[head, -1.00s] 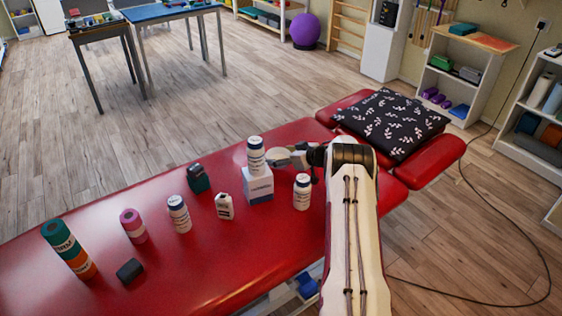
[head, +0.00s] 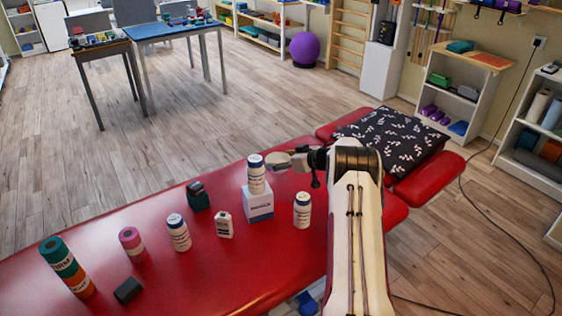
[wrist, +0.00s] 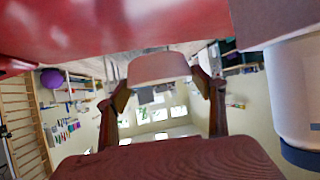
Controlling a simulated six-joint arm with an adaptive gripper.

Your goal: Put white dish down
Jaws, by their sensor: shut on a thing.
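My gripper (wrist: 161,92) is shut on a pale dish (wrist: 158,68), which sits between its two fingertips in the wrist view. The wrist picture is upside down, with the red treatment table (wrist: 110,25) along its top. The dish is held above the table, with a gap visible. In the head view my gripper (head: 285,161) is just right of a white bottle with a blue cap (head: 256,178). That bottle stands on a white box (head: 259,204); I cannot tell if the gripper touches it. The dish is small and hard to make out in the head view.
Another white bottle (head: 302,211) stands right of the box. Left of it are a small white container (head: 224,225), a dark green object (head: 197,196), a bottle (head: 178,234), a pink roll (head: 132,244), a dark block (head: 128,291) and a green-orange roll (head: 66,266). A patterned pillow (head: 392,133) lies at the far end.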

